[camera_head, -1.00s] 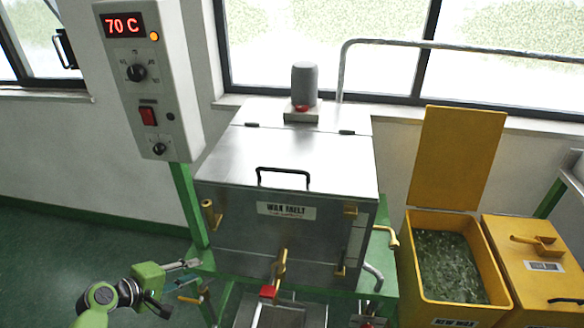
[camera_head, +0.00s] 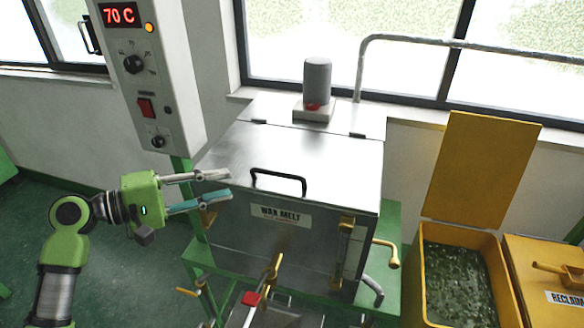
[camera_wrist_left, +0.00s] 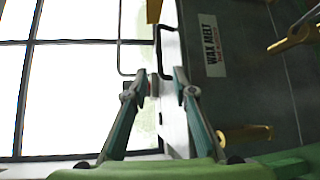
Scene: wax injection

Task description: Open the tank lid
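The wax melt tank (camera_head: 290,235) is a steel box with a "WAX MELT" label on its front. Its flat metal lid (camera_head: 320,155) lies shut, with hinges along the back edge. A black bar handle (camera_head: 278,178) stands near the lid's front edge; it also shows in the left wrist view (camera_wrist_left: 158,48). My left gripper (camera_head: 229,184) is open and empty at the tank's front left corner, to the left of the handle and apart from it. In the left wrist view its two fingers (camera_wrist_left: 160,76) are spread, with the handle beyond them. My right gripper is out of view.
A control box (camera_head: 150,75) reading 70 C stands on a green post left of the tank. A grey cylinder (camera_head: 317,82) sits behind the lid. An open yellow bin (camera_head: 465,290) of wax pellets stands at the right. A metal pipe (camera_head: 450,43) runs behind.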

